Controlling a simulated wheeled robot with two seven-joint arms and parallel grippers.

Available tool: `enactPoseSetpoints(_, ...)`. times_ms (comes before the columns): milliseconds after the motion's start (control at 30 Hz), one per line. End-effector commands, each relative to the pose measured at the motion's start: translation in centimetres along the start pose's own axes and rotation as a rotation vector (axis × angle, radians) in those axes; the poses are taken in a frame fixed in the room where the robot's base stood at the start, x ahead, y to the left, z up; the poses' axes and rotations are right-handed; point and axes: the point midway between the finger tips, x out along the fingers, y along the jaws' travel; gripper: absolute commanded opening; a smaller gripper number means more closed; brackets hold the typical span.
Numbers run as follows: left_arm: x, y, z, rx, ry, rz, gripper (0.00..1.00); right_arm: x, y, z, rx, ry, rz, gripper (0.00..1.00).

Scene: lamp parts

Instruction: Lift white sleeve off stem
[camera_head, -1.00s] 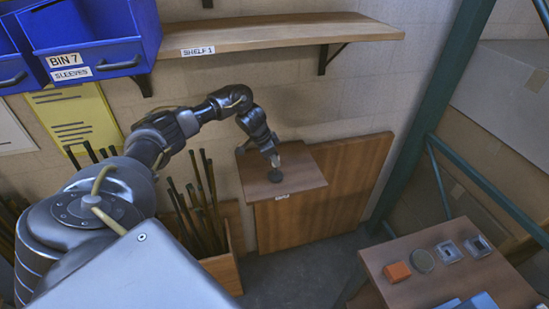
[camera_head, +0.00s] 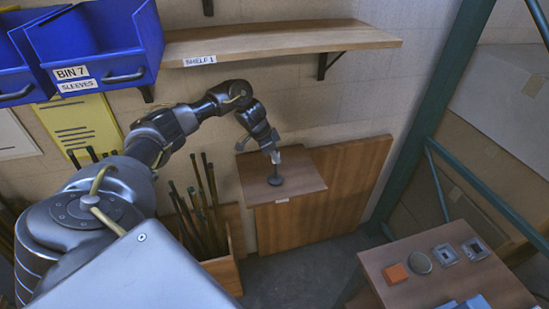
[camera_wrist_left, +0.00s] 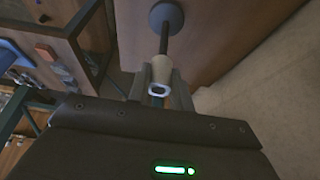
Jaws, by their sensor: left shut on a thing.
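My left gripper (camera_head: 273,152) is above the small wooden ledge, shut on the white sleeve (camera_wrist_left: 161,72). In the left wrist view the sleeve sits between the two fingers, with its open end toward the camera. The dark stem (camera_wrist_left: 164,42) rises from a round grey base (camera_wrist_left: 166,16) to the sleeve's far end. In the head view the stem (camera_head: 276,169) stands upright on its dark base (camera_head: 275,180), bare between base and sleeve. I cannot tell whether the stem's tip is inside the sleeve. My right gripper is not in view.
The wooden ledge (camera_head: 298,184) is otherwise clear. Shelf 1 (camera_head: 300,41) is above, empty. Blue bin 7 (camera_head: 95,45), labelled sleeves, is upper left. A box of dark rods (camera_head: 222,268) stands below. A table (camera_head: 440,287) at lower right holds an orange block and other small parts.

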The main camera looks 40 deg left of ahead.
Motion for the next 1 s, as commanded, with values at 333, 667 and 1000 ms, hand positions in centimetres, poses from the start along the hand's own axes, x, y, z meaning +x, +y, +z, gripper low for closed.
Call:
enactPoseSetpoints(333, -0.5, 0.0, -0.1, -0.001, -0.001, 0.000, 0.00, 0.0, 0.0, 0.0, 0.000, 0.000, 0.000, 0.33)
enactPoseSetpoints(667, -1.4, -0.1, -0.6, -0.001, 0.001, -0.001, 0.00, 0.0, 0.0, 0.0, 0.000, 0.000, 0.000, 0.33)
enactPoseSetpoints(1000, -1.9, 0.0, -0.7, -0.001, -0.001, 0.000, 0.00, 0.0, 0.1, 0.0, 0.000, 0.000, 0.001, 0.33)
